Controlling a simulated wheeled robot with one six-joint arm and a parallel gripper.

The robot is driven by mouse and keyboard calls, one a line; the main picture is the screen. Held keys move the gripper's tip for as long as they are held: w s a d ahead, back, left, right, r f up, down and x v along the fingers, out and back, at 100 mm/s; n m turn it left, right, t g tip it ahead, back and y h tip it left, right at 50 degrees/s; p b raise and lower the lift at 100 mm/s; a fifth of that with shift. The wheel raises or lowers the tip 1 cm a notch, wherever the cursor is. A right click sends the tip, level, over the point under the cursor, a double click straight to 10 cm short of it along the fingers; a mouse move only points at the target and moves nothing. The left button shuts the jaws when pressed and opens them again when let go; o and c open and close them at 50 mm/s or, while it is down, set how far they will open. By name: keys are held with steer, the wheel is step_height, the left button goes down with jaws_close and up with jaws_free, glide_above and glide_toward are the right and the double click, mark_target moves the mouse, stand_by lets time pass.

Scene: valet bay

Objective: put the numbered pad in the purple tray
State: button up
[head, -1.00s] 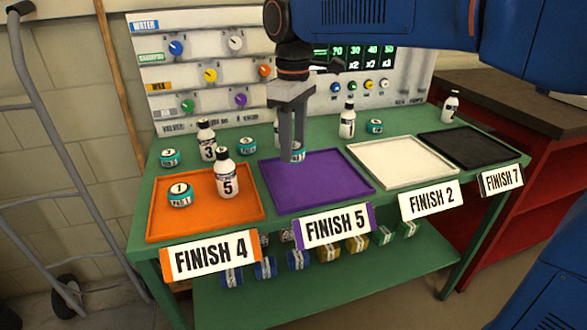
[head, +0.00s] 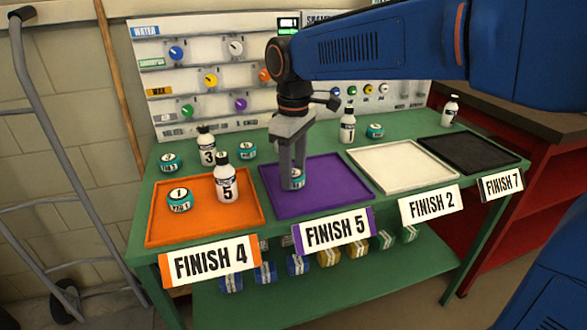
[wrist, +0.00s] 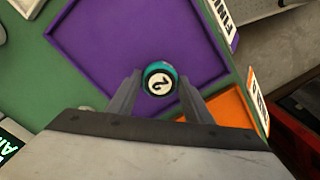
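My gripper (head: 293,180) is down over the left part of the purple tray (head: 335,183), with its fingers on either side of a teal pad with a white top (head: 298,179). In the wrist view the pad (wrist: 160,78) shows a number that looks like 2. It sits between the fingertips (wrist: 160,82), which appear to grip it. The pad is inside the tray's outline, at or just above its floor; I cannot tell whether it touches. The rest of the purple tray (wrist: 110,45) is empty.
The orange tray (head: 158,229) at left holds a pad (head: 180,200) and bottle 5 (head: 226,187). The white tray (head: 400,163) and black tray (head: 470,150) are empty. More pads and bottles stand along the back, including bottle 3 (head: 207,150).

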mark_target(294, 173)
steer(key=shift+o, duration=1.1)
step_height(294, 173, up, 12)
steer(key=shift+r, duration=0.15)
steer(key=s+d+f+m+t, duration=0.2)
steer(key=s+d+f+m, duration=0.4)
steer(key=s+d+f, duration=0.4)
steer(key=s+d+f+m+t, duration=0.2)
steer(key=s+d+f+m, duration=0.4)
steer(key=d, duration=1.1)
steer(key=s+f, duration=0.4)
steer(key=f, duration=0.1)
steer(key=shift+s+t, duration=0.35)
steer(key=shift+t, duration=0.05)
